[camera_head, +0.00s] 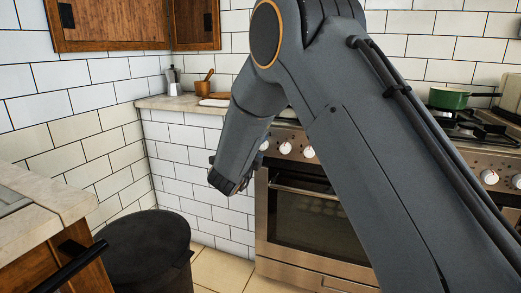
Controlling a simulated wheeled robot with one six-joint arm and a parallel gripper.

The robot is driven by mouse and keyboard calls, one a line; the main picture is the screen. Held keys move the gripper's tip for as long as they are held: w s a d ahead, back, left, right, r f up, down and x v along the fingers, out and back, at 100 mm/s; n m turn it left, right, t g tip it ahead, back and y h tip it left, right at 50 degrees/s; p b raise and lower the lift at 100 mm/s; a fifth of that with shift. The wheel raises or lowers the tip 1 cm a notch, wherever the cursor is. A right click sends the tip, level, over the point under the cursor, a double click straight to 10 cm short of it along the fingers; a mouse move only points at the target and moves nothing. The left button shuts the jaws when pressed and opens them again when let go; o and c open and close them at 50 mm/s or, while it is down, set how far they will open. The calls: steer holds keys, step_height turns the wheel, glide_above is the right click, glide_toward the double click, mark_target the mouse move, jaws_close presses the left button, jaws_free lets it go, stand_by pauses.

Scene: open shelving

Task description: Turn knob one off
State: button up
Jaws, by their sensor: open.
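The stove (318,215) has a steel front panel with a row of white round knobs. One knob (285,148) and another knob (309,152) show left of my arm; a third knob (489,177) shows at the right. My arm hides the middle of the row. No label shows, so I cannot tell which is knob one or its setting. My gripper (256,162) is open and mostly hidden behind my wrist, close to the left end of the knob panel. I cannot tell whether it touches a knob.
A green pan (449,98) sits on the hob at the right. A moka pot (173,81) and a wooden mortar (202,88) stand on the back counter (165,103). A dark round bin (145,250) and a counter (40,215) are at the left front. Some tiled floor (222,271) is clear.

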steer(key=p+v, duration=0.1)
steer(key=v, duration=0.6)
steer(key=shift+s, duration=0.35)
steer(key=shift+a, duration=0.1)
steer(key=s+a+n+g+y, duration=0.2)
steer(key=s+n+g+y, duration=0.65)
steer(key=s+n, duration=0.8)
steer(key=s+d+f+n+g+h, duration=0.1)
steer(key=s+d+n+g, duration=0.45)
steer(key=s, duration=0.75)
steer(key=s+d+f+n+g+h, duration=0.1)
steer(key=s+d+f+n+g, duration=0.1)
steer(key=s+d+n, duration=0.65)
steer(key=s+d+r+m+p, duration=0.2)
steer(key=d+r+p, duration=0.4)
steer(key=p, duration=0.4)
steer(key=s+d+r+m+p, duration=0.3)
steer(key=r+p, duration=0.4)
steer(key=p, duration=0.4)
steer(key=d+m+h, duration=0.1)
steer(key=d, duration=0.1)
steer(key=shift+s+d+r+p, duration=0.15)
steer(key=shift+d+r+p, duration=0.15)
steer(key=shift+d, duration=0.1)
